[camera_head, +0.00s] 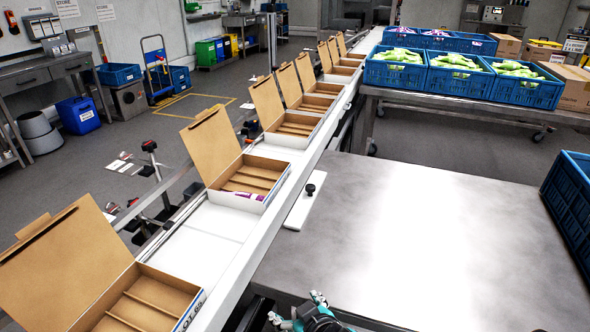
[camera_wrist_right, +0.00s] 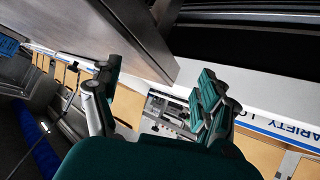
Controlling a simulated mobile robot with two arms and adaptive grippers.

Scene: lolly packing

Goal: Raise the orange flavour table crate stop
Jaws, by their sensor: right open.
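My right gripper (camera_head: 298,316) shows at the bottom edge of the head view, by the near left corner of a bare steel table (camera_head: 400,225). In the right wrist view the gripper (camera_wrist_right: 158,95) is open, with nothing between its teal fingers. A table edge (camera_wrist_right: 165,65) shows beyond the fingers. A white plate with a black knob (camera_head: 310,189) sits at the table's left edge, beside the conveyor; I cannot tell whether it is the crate stop. No stop labelled orange flavour is readable. My left gripper is not in view.
A conveyor (camera_head: 262,205) with several open cardboard boxes runs along the table's left. A blue crate (camera_head: 572,200) stands at the table's right edge. Blue crates with green packets (camera_head: 457,75) stand on a table behind. The steel table's middle is clear.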

